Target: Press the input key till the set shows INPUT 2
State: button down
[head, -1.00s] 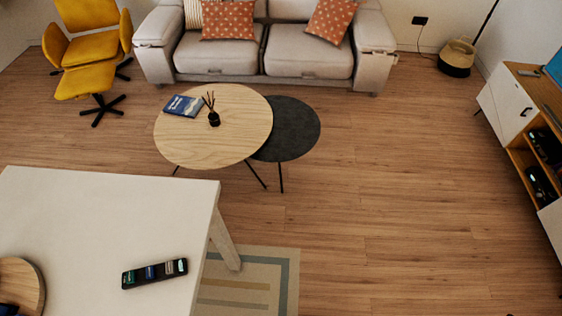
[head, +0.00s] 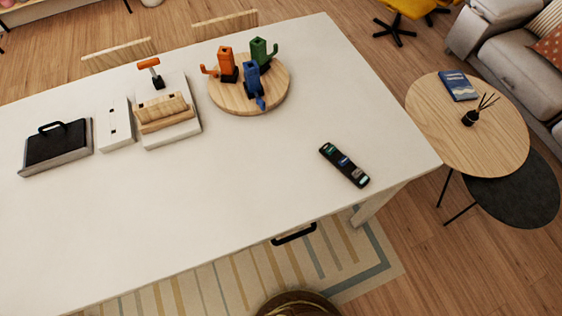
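A black remote-like key panel (head: 344,165) with several coloured keys lies on the white table (head: 250,190), near the right end of its front edge. The labels on its keys are too small to read. The set's screen is not in view now, so its input cannot be read. My gripper is not in view.
A round wooden board (head: 280,98) with orange, blue and green cactus-shaped pieces stands on the table. Several boxy items, one with a wooden top (head: 165,112), and a black tray (head: 56,147) are at the left. A round wooden table (head: 490,120) is at the right.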

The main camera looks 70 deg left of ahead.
aim_at(345, 160)
jog(key=u, duration=2)
jog(key=z, duration=3.35)
jog(key=u, duration=3.35)
